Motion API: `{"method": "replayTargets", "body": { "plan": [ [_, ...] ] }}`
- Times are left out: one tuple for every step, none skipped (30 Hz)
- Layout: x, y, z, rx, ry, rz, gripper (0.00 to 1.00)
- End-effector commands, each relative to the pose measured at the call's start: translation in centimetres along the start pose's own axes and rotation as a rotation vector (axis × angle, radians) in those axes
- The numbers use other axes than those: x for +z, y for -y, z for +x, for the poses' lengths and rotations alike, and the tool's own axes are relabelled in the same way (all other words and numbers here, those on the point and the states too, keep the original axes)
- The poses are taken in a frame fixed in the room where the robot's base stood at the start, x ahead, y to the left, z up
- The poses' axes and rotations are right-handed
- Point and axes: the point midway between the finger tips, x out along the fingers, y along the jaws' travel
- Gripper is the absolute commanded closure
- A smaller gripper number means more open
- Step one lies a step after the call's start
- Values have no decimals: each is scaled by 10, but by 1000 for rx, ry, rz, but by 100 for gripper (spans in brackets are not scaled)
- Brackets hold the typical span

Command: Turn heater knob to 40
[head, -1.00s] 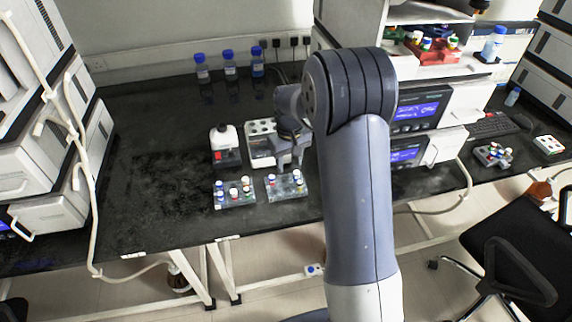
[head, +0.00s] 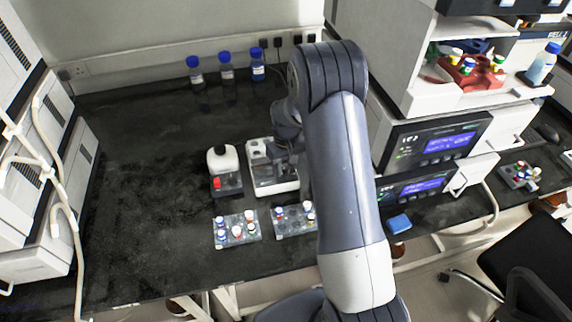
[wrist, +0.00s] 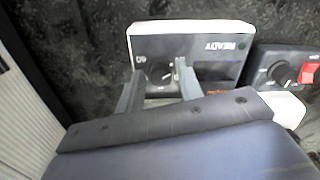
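The heater (wrist: 221,32), a white box with a dark front panel, sits on the black bench; it also shows in the head view (head: 286,187), partly hidden by my arm. In the wrist view its panel appears upside down, with a READY label and a dark round knob (wrist: 163,79). A number is printed beside the knob; I cannot read it surely, nor the knob's setting. My gripper (wrist: 160,70) is open, with one finger on each side of the knob and gaps visible. Whether the fingers touch the panel cannot be told. In the head view my arm hides the fingers.
A second device with a knob and red switch (wrist: 309,73) stands close beside the heater; it also shows in the head view (head: 226,171). Two vial racks (head: 237,230) (head: 294,220) sit in front. Blue-capped bottles (head: 227,67) stand behind. Instruments (head: 432,140) rise at right. Bench at left is clear.

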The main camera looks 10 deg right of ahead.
Motion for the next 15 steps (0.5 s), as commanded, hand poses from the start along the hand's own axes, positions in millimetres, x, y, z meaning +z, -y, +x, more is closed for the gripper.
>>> {"method": "replayTargets", "body": {
  "plan": [
    [0, 0, 0, 0, 0, 0, 70],
    [0, 0, 0, 0, 0, 0, 72],
    [0, 0, 0, 0, 0, 0, 75],
    [0, 0, 0, 0, 0, 0, 78],
    [0, 0, 0, 0, 0, 0, 80],
    [0, 0, 0, 0, 0, 0, 84],
    [0, 0, 0, 0, 0, 0, 86],
    [0, 0, 0, 0, 0, 0, 89],
    [0, 0, 0, 0, 0, 0, 92],
    [0, 0, 0, 0, -1, 0, 94],
    [0, 0, 0, 0, 0, 0, 97],
    [0, 0, 0, 0, 0, 0, 100],
    [0, 0, 0, 0, -1, 0, 100],
    [0, 0, 0, 0, -1, 0, 100],
    [0, 0, 0, 0, -1, 2, 100]
  ]
}}
